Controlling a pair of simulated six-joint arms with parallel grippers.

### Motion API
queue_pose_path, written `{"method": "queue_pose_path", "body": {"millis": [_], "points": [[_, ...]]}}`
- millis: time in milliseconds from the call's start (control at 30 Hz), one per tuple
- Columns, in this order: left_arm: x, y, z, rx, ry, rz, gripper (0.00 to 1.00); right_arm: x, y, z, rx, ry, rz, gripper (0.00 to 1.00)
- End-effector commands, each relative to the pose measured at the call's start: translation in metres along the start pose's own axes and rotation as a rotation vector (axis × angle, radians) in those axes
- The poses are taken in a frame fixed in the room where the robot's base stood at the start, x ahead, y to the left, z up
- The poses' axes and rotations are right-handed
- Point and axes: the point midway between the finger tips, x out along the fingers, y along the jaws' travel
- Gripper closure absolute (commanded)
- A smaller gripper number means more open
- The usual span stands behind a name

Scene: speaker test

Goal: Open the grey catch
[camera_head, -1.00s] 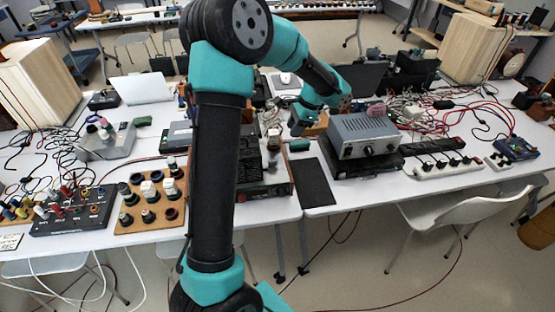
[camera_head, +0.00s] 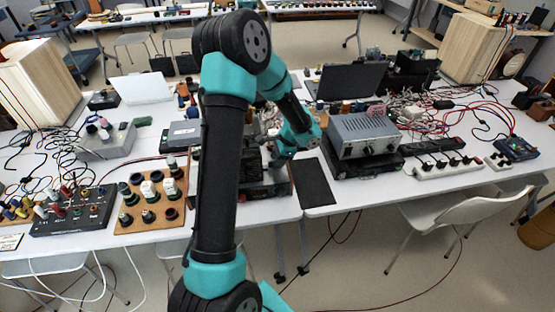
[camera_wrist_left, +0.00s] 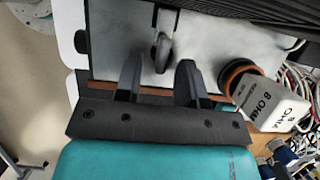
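The grey catch (camera_wrist_left: 162,52) shows in the left wrist view as a small rounded lever below a dark bracket, in front of a pale grey surface. My left gripper (camera_wrist_left: 158,66) has its two dark fingers apart, one on each side of the catch's lower end. I see a gap between each finger and the catch. In the head view my left gripper (camera_head: 276,162) is low over the black equipment at the table's front middle. The catch cannot be made out there, behind my arm. My right gripper is not in view.
A white block marked "8 OHM" (camera_wrist_left: 275,106) and an orange-black ring (camera_wrist_left: 238,74) lie close right of the fingers. In the head view, a grey instrument box (camera_head: 362,136) stands right of the gripper, with a dark mat (camera_head: 315,182) nearby. A wooden component board (camera_head: 153,201) is left.

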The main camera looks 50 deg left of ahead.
Motion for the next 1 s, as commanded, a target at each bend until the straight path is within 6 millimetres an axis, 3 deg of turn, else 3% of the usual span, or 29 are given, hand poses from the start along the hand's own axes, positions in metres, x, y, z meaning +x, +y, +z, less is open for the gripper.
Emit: {"method": "queue_pose_path", "body": {"millis": [267, 667, 1000], "points": [[0.0018, 0.0000, -0.0001, 0.000, 0.000, 0.000, 0.64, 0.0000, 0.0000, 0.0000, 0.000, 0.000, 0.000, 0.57], [0.0015, 0.0000, -0.0001, 0.000, 0.000, 0.000, 1.00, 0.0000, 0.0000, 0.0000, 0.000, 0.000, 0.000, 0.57], [0.0014, 0.0002, -0.0001, 0.008, 0.000, -0.004, 1.00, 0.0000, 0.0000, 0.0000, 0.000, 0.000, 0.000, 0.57]]}}
